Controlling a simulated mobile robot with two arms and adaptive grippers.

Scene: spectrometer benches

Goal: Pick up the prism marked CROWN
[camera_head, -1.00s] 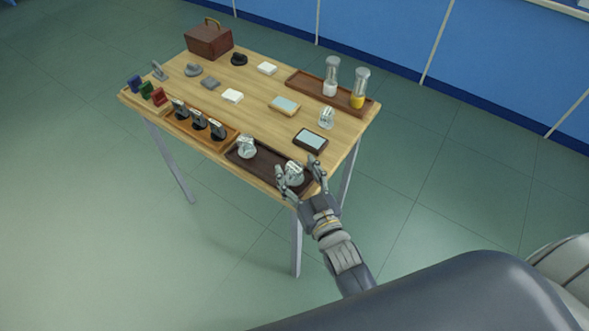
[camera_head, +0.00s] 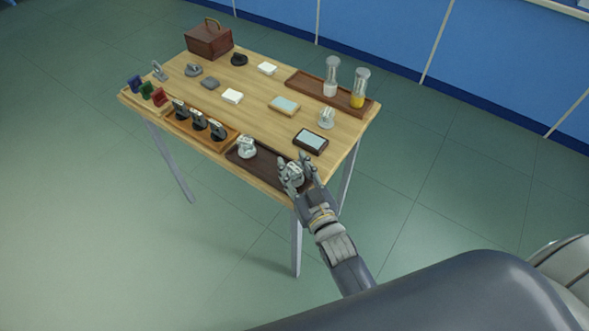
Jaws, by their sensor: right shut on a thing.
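My right gripper (camera_head: 294,170) is shut on a pale, glassy prism (camera_head: 295,175) at the right end of the dark brown tray (camera_head: 267,168). The fingers cover much of this prism, and I cannot tell whether it still touches the tray. A second, similar prism (camera_head: 247,147) stands at the left end of the same tray. A third pale, glassy piece (camera_head: 327,117) stands farther back on the table's right side. The markings are too small to read, so I cannot tell which one is CROWN. My left gripper is not in view.
An orange-brown tray (camera_head: 183,124) with dark round holders lies left of the dark tray. A dark-framed plate (camera_head: 310,141) lies behind my right gripper. A tray with two tall jars (camera_head: 360,90) stands at the back right.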

